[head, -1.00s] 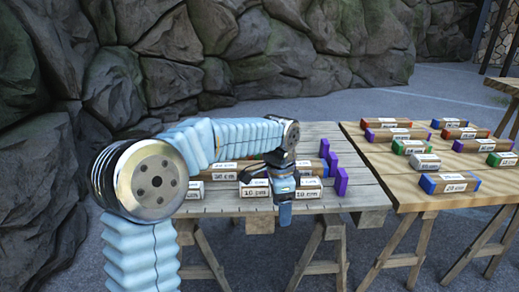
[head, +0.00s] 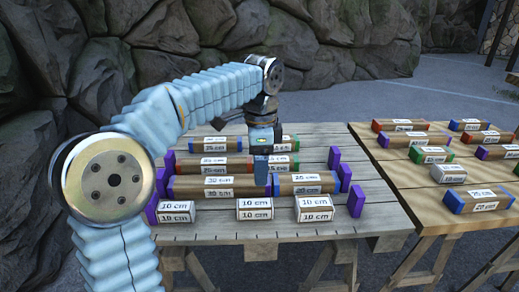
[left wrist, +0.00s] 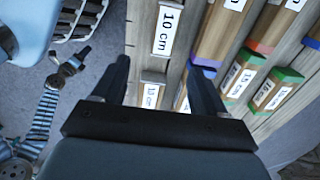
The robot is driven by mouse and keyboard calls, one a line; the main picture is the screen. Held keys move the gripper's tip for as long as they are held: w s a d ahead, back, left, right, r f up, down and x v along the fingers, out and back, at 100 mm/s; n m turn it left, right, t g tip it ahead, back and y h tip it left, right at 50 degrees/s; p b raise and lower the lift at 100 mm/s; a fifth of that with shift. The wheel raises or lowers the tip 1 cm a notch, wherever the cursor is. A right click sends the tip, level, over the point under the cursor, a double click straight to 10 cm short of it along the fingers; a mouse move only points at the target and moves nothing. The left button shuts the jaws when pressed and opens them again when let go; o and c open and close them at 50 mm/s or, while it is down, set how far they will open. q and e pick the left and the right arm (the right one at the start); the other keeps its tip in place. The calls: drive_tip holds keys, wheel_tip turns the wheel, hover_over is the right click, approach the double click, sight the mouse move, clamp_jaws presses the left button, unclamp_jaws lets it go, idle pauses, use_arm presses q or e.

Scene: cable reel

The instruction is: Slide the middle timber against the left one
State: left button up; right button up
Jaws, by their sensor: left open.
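Three short white-labelled 10 cm timbers stand apart in the front row on the near table: the left timber (head: 177,212), the middle timber (head: 255,210) and the right timber (head: 315,210). A clear gap separates the left and middle timbers. My left gripper (head: 261,180) is open and empty, pointing down above the row near the middle timber's right end. In the left wrist view, the open fingers (left wrist: 158,68) straddle the line of the gap between the middle timber (left wrist: 165,30) and the right timber (left wrist: 152,95).
Behind them lie longer timbers, such as a 30 cm one (head: 215,187) and a blue-ended one (head: 307,183). Purple stops (head: 356,200) stand at the row ends. A second table (head: 400,170) at the right holds several coloured-end timbers. A rock wall rises behind.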

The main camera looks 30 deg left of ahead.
sight(259, 203)
use_arm(q)
drive_tip(key=shift+w+a, duration=0.15)
drive_tip(key=shift+w, duration=0.15)
use_arm(e)
drive_tip(key=shift+w+a, duration=0.2)
drive_tip(key=shift+w, duration=0.15)
use_arm(q)
wheel_tip(259, 203, down, 14)
drive_tip(key=shift+r+b, duration=0.1)
drive_tip(key=shift+b, duration=1.15)
use_arm(e)
drive_tip(key=shift+w+d+f, duration=0.1)
drive_tip(key=shift+d+f, duration=0.1)
drive_tip(key=shift+f, duration=0.4)
drive_tip(key=shift+w+d+f, duration=0.1)
drive_tip(key=shift+d+f, duration=0.1)
drive_tip(key=shift+f, duration=0.4)
use_arm(q)
drive_tip(key=c, duration=1.1)
drive_tip(key=shift+o, duration=0.2)
use_arm(e)
drive_tip(key=shift+s, duration=0.1)
